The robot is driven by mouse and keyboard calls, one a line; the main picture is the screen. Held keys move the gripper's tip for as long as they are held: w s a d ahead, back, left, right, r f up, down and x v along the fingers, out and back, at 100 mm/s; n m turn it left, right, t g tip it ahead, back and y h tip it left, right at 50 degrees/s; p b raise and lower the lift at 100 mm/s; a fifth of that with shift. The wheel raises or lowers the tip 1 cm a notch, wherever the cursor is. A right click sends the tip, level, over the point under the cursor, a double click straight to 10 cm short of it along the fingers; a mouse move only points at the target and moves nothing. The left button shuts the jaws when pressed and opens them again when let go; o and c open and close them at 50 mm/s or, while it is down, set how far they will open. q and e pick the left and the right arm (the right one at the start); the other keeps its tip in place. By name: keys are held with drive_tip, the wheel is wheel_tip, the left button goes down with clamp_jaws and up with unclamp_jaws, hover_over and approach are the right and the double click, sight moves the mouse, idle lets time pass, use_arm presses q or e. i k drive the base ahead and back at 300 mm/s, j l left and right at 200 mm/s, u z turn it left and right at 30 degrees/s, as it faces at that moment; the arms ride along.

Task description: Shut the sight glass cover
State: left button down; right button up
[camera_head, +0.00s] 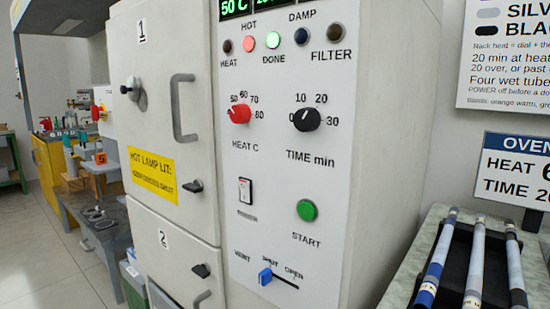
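A small round metal fitting (139,93) with a pale-tipped dark knob is on the upper left of the door marked 1 (163,50). It may be the sight glass cover. I cannot tell whether it covers a glass. The door looks closed, with a grey bar handle (178,108) to the right of the fitting and a dark latch (193,186) below. Neither of my grippers is in view.
The control panel has a red heat dial (239,113), black time dial (306,119), green start button (307,210) and blue vent slider (265,276). A yellow hot-lamp label (152,175) is on the door. Rods (437,258) lie in a black rack at lower right.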

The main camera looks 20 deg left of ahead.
sight(133, 84)
drive_tip(key=j+u, duration=0.15)
drive_tip(key=u, duration=1.2)
drive_tip(key=i+j+z, duration=0.2)
drive_tip(key=i+j, duration=0.55)
drive_tip(key=i, duration=0.15)
